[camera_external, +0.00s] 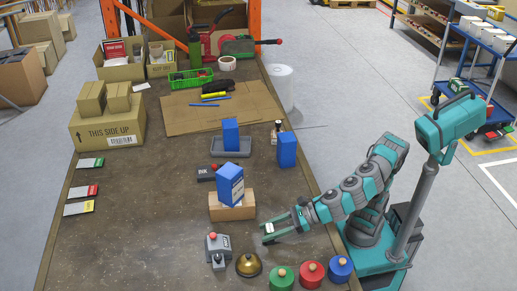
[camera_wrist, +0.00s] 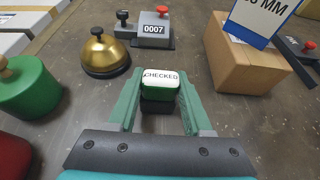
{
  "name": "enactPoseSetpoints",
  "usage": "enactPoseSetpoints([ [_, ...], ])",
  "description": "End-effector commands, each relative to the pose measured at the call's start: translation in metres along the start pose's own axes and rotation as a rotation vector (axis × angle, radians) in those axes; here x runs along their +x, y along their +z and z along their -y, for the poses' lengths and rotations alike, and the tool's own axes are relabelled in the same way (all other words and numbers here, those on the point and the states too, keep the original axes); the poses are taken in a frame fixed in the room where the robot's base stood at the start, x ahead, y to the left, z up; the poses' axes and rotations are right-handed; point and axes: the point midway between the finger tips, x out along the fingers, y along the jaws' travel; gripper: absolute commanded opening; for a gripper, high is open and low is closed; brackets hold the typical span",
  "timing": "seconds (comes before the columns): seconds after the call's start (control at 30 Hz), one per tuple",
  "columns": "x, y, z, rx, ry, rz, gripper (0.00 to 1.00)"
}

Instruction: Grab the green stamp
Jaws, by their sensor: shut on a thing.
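A small stamp (camera_wrist: 161,80) with a green rim, a black body and a white face reading CHECKED is between the fingers of my gripper (camera_wrist: 160,98) in the wrist view. My gripper is shut on this green stamp. In the external view my gripper (camera_external: 270,231) is low over the front right of the table, in front of a cardboard box. The stamp is too small and covered there to make out clearly.
A brass bell (camera_external: 248,265) and a grey numbering device (camera_external: 217,250) stand left of my gripper. Round green (camera_external: 281,278), red (camera_external: 312,274) and blue (camera_external: 340,269) pots with knobs stand at the front edge. A cardboard box (camera_external: 232,212) bears a blue box (camera_external: 230,185).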

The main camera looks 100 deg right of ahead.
Motion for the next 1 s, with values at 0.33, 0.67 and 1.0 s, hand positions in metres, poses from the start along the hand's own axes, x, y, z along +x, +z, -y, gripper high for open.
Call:
enactPoseSetpoints([
  [0.33,0.000,0.000,0.000,0.000,0.000,-0.001,0.00],
  [0.67,-0.004,0.008,0.000,0.002,0.000,0.001,0.00],
  [1.0,-0.027,0.064,-0.001,0.004,0.002,0.002,0.00],
])
